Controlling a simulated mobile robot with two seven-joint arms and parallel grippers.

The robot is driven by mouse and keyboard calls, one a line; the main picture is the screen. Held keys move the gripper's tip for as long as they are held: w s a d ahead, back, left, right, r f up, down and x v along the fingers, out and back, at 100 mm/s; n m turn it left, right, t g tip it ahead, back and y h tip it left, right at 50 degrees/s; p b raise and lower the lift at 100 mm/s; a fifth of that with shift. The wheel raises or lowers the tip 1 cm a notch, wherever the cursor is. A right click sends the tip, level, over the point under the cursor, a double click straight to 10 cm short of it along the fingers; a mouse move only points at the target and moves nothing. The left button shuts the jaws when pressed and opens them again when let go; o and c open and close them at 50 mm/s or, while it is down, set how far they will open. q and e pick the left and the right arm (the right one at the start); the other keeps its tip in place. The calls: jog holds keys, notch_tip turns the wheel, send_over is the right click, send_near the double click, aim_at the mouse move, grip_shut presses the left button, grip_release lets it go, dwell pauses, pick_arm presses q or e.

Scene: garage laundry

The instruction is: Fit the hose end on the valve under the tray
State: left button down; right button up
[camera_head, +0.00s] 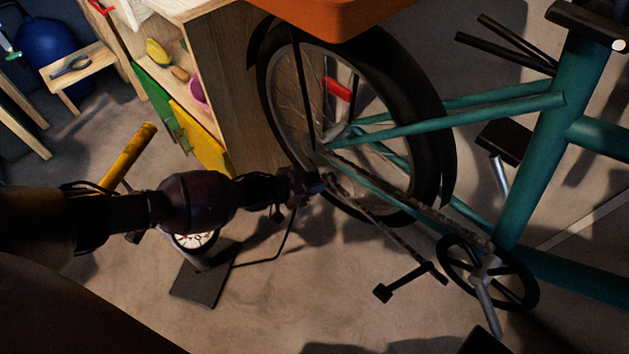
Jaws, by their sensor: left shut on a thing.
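My left gripper (318,183) reaches in from the left and is shut on the hose end, which is mostly hidden by the dark fingers. The thin black hose (284,240) runs from the gripper down to the foot of the floor pump (202,284). The gripper is at the lower left part of the bicycle's rear wheel (433,115), near the rim and the chain. I cannot make out the valve, nor whether the hose end touches it. The orange tray (330,14) is above the wheel at the top edge. My right gripper is not in view.
The teal bicycle frame (530,150), crank and pedal (382,293) fill the right side. A wooden cabinet (225,80) stands behind the wheel. The pump's yellow handle (130,158) rises behind my arm. A small wooden stool (78,68) is at upper left. Floor is clear at lower middle.

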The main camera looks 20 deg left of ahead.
pick_arm(q)
jog(key=c, duration=0.9)
grip_release()
jog(key=shift+s+a+r, duration=0.15)
jog(key=shift+s+r, duration=0.05)
jog(key=shift+p+v, duration=1.85)
jog(key=shift+v, duration=3.3)
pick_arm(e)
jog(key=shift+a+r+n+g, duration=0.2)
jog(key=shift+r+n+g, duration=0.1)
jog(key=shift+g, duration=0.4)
pick_arm(q)
jog(key=shift+f, duration=0.1)
